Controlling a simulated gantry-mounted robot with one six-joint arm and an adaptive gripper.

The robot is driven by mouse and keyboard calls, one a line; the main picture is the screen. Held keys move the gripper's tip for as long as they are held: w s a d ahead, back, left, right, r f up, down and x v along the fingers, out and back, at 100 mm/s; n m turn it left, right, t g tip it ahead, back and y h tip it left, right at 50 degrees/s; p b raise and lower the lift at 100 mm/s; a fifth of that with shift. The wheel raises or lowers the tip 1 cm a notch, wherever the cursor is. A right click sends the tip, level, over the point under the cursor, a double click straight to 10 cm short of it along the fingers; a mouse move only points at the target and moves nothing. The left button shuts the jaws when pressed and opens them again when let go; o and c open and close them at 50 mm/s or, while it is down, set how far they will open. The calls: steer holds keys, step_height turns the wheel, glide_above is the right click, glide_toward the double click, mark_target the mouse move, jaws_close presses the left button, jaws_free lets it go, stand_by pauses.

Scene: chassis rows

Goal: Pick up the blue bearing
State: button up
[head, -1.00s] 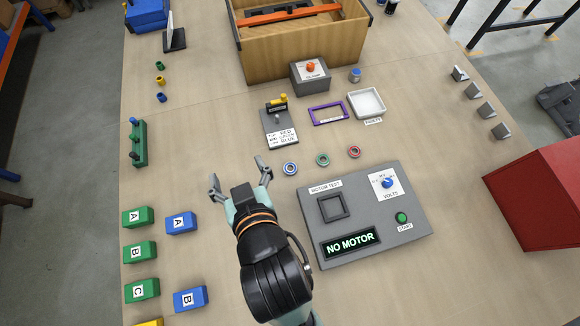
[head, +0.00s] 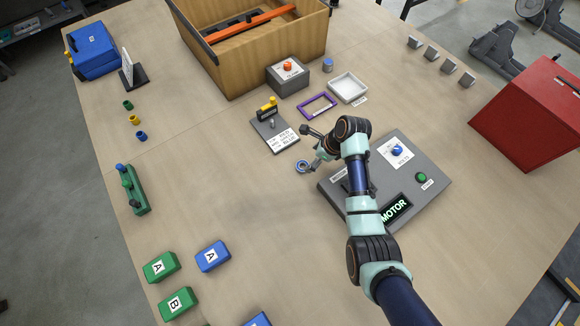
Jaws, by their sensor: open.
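The blue bearing (head: 302,166) is a small ring lying on the table between the fixture with the yellow handle and the grey motor test panel. My gripper (head: 309,149) is open and empty. One finger reaches toward the fixture, and the other is close beside the bearing on its right side. I cannot tell whether that finger touches it or how high it is above the table. The green and red bearings are hidden behind my arm.
The grey motor test panel (head: 432,199) lies under and right of my arm. The yellow-handled fixture (head: 285,139) stands up-left of the gripper. A purple frame (head: 304,110) and white tray (head: 347,87) lie beyond. Table left of the bearing is clear.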

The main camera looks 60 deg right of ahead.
mark_target(301, 167)
steer(key=shift+b+x, duration=0.45)
steer(key=shift+x, duration=0.7)
steer(key=b+x, duration=0.2)
steer(key=x, duration=0.3)
steer(key=shift+s+f, duration=0.1)
steer(key=shift+f, duration=0.1)
steer(key=c, duration=1.3)
